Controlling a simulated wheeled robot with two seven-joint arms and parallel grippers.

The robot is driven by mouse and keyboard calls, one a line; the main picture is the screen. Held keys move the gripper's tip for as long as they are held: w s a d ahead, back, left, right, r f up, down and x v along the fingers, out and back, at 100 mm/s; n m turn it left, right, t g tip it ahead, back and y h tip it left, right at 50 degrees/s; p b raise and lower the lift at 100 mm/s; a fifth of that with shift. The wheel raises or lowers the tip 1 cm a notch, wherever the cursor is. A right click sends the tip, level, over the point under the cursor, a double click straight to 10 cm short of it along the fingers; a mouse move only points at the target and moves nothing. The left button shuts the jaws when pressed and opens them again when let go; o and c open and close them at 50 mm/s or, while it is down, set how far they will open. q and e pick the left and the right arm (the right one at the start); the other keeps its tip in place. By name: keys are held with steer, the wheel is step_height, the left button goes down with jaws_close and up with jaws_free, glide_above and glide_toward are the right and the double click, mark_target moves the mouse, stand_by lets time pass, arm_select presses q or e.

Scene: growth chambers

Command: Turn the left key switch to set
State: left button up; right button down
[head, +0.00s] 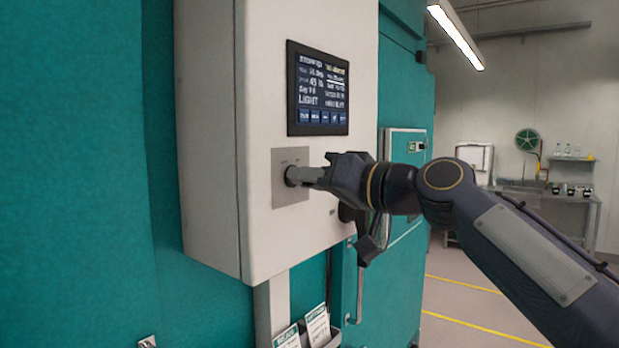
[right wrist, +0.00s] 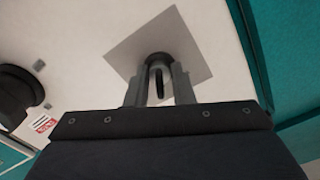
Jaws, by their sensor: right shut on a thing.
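The left key switch (head: 291,177) sits on a grey square plate (head: 291,200) on the front of a white control box (head: 290,240), below a dark display. My right gripper (head: 299,176) reaches in from the right and is shut on the key at the switch. In the right wrist view, the two fingers (right wrist: 159,88) stand on either side of the dark key (right wrist: 156,82), in front of the round switch collar. The plate's lettering is too small to read, so the switch position cannot be told. My left gripper is not in view.
The lit display (head: 318,90) is just above the plate. A black round knob (right wrist: 18,92) shows on the left in the right wrist view. Leaflet holders (head: 318,328) hang below the box. The floor at right, with yellow lines, is open.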

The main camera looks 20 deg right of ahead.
steer(key=shift+r, duration=0.1)
stand_by(0.3)
steer(key=c, duration=1.6)
jaws_free()
steer(key=shift+s+d, duration=0.2)
steer(key=b+v, duration=0.2)
steer(key=v, duration=0.5)
steer(key=shift+s+d+b, duration=0.1)
steer(key=shift+s+b, duration=0.05)
steer(key=shift+b, duration=0.25)
